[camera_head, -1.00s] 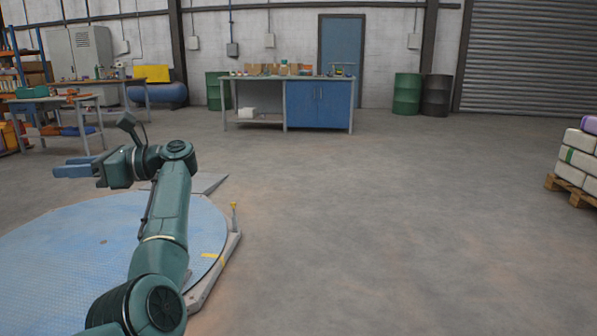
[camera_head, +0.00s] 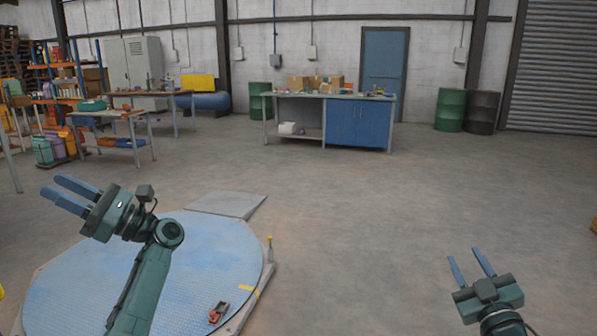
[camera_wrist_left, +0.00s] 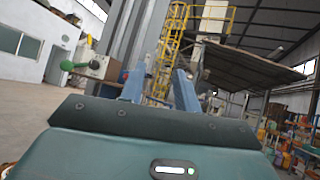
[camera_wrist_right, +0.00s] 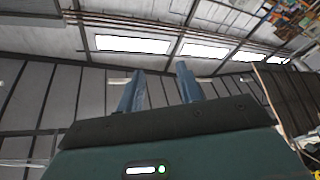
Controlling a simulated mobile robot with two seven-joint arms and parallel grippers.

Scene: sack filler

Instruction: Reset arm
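My left gripper (camera_head: 70,195) is at the left of the head view, raised above the blue round platform. Its two blue fingers are apart with nothing between them. They also show apart in the left wrist view (camera_wrist_left: 158,85). My right gripper (camera_head: 470,263) is at the lower right of the head view, over bare floor. Its fingers are apart and empty, and the right wrist view (camera_wrist_right: 160,88) shows the same gap.
A blue workbench (camera_head: 355,124) and green drum (camera_head: 450,110) stand far back. The middle floor is clear.

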